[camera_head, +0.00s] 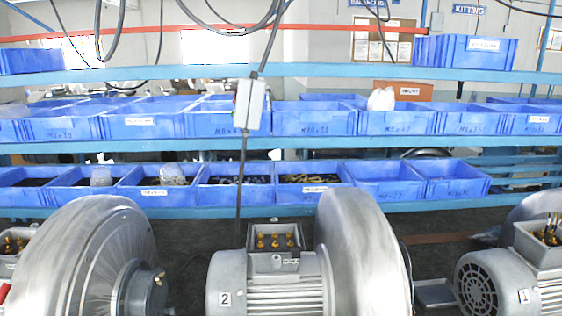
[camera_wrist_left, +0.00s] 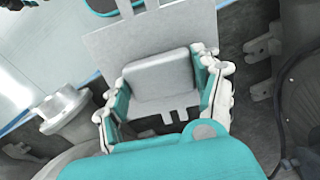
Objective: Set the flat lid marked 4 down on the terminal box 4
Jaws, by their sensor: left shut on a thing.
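In the left wrist view my left gripper (camera_wrist_left: 165,72) is shut on a grey, rounded, box-like piece, which I take to be the lid (camera_wrist_left: 160,76). The lid lies between the two fingers. No number shows on the side I see. I cannot make out terminal box 4 in either view. My left gripper is outside the head view, and my right gripper is in neither view.
In the head view, open terminal boxes with brass terminals sit on motor 2 (camera_head: 226,299) and motor 1 (camera_head: 524,296). Another is cut off at the left edge (camera_head: 12,241). Blue bins (camera_head: 320,192) fill the shelves behind. A grey switch box (camera_head: 249,104) hangs on a cable.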

